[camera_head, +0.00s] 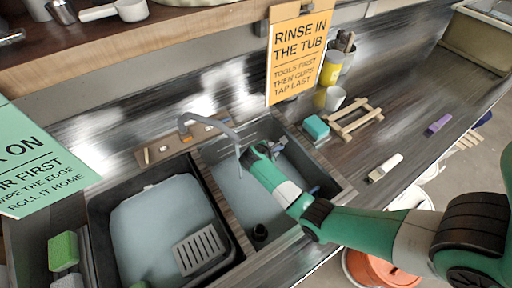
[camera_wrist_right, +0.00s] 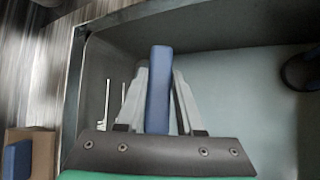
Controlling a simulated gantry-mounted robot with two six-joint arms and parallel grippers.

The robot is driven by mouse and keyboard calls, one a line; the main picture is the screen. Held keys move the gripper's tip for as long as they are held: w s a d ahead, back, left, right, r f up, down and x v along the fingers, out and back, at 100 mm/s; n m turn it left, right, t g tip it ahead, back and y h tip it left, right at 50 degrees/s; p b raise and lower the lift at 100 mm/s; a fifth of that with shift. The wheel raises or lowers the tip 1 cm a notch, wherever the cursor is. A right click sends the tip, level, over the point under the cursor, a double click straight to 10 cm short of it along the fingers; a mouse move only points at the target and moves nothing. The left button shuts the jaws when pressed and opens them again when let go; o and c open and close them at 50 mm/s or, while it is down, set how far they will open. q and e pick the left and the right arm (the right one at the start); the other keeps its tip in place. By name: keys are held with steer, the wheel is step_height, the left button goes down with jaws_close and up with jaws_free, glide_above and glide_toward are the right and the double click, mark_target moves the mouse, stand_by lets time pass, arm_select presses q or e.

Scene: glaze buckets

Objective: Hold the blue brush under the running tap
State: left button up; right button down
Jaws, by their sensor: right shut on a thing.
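My right gripper (camera_head: 251,152) reaches into the right sink basin (camera_head: 215,180), close beside the spout of the tap (camera_head: 210,124). In the right wrist view its two grey fingers (camera_wrist_right: 158,90) are shut on the blue brush (camera_wrist_right: 158,85), seen as a flat blue bar standing between them. The brush's bristles cannot be made out, and the brush is hidden or too small to tell in the head view. A thin pale streak hangs below the spout, close to the gripper. My left gripper is not in view.
The left basin (camera_head: 98,215) holds pale water and a grey slotted rack (camera_head: 200,250). A teal sponge (camera_head: 316,127), a wooden rack (camera_head: 355,118) and cups stand right of the sink. A white-ended brush (camera_head: 385,168) and a purple brush (camera_head: 439,123) lie on the counter.

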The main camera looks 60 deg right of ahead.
steer(key=s+p, duration=0.1)
steer(key=s+a+p, duration=0.1)
steer(key=s, duration=0.1)
steer(key=s+p, duration=0.1)
steer(key=shift+s+a, duration=0.25)
steer(key=shift+a, duration=0.05)
stand_by(1.1)
steer(key=s+a+r+p, duration=0.1)
steer(key=s+r+p, duration=0.3)
steer(key=p, duration=0.3)
steer(key=shift+s+a, duration=0.3)
steer(key=shift+s, duration=0.05)
